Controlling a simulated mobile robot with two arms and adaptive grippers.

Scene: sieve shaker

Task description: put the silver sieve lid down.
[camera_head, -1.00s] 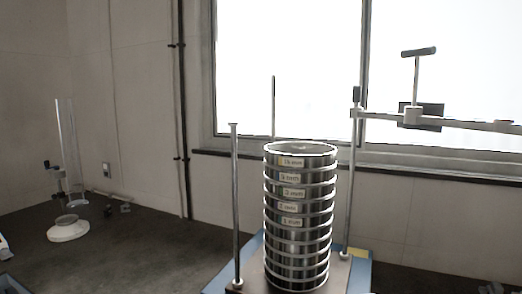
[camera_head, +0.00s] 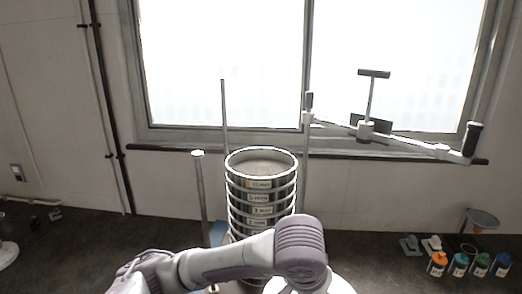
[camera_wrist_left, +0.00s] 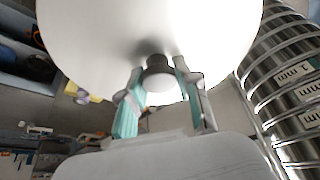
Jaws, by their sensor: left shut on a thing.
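The silver sieve lid (camera_wrist_left: 95,40) fills the upper part of the left wrist view as a large pale disc. My left gripper (camera_wrist_left: 157,85) is shut on the dark knob (camera_wrist_left: 157,66) of the lid, one finger on each side. The sieve stack (camera_head: 261,185) stands upright in the head view with an open top ring. It also shows at the right edge of the left wrist view (camera_wrist_left: 290,85), beside the lid. In the head view my left arm crosses in front of the lower stack, and its gripper is hidden. My right gripper is not in view.
Upright rods (camera_head: 200,200) stand around the stack. A clamp arm (camera_head: 400,140) with a T-handle (camera_head: 372,100) extends right, above and behind it. Bare dark counter (camera_head: 365,247) lies between.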

